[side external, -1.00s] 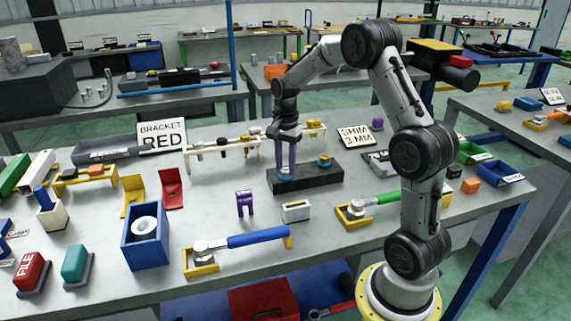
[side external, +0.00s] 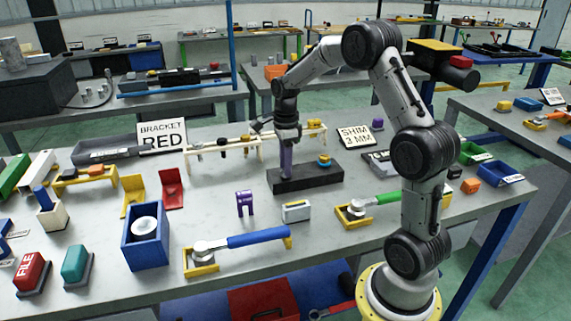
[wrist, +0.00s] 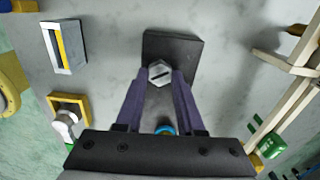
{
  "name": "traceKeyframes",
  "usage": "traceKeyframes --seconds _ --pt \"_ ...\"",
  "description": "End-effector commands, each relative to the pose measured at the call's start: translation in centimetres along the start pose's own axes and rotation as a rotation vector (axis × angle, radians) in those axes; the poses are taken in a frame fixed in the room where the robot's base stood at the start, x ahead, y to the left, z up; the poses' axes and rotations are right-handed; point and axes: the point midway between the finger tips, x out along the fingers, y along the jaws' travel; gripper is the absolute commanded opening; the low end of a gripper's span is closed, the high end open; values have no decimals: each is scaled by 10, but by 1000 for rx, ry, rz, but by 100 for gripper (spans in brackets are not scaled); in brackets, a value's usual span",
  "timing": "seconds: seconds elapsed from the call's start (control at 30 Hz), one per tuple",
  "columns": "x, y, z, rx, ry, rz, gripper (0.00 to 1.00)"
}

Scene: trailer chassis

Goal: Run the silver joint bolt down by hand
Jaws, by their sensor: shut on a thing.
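The silver joint bolt (wrist: 159,72) has a hex head with a dark line across it and stands on the dark block (side external: 322,179). My gripper (side external: 286,174) points straight down over the left part of this block. In the wrist view its two purple fingers (wrist: 161,79) are shut on the bolt head, one on each side. In the side view the fingers hide the bolt. I cannot see the bolt's shank or how deep it sits. A blue and yellow fastener (side external: 324,161) stands on the same block to the right of the fingers.
A cream rack (side external: 222,148) with tools stands behind the block. A shim sign (side external: 355,135) is at its right rear. A small white-and-grey block (side external: 296,211), a purple fork piece (side external: 244,203) and a blue-handled wrench (side external: 245,241) lie in front, with bare table between.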

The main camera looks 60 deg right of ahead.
Motion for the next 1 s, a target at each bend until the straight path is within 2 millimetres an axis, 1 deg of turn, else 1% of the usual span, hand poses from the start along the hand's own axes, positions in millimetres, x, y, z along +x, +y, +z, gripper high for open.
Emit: traceKeyframes --seconds 0.03,0.57,0.6,0.73,0.77,1.0 --pt "-6 -4 0 11 -2 -17 0" --pt "-6 -4 0 32 -2 -16 0" --pt "-6 -4 0 31 -2 -16 42" --pt "-4 -2 0 31 -2 -11 66" --pt "-4 -2 0 31 -1 -10 68" --pt "-2 -1 0 31 -1 -4 68"
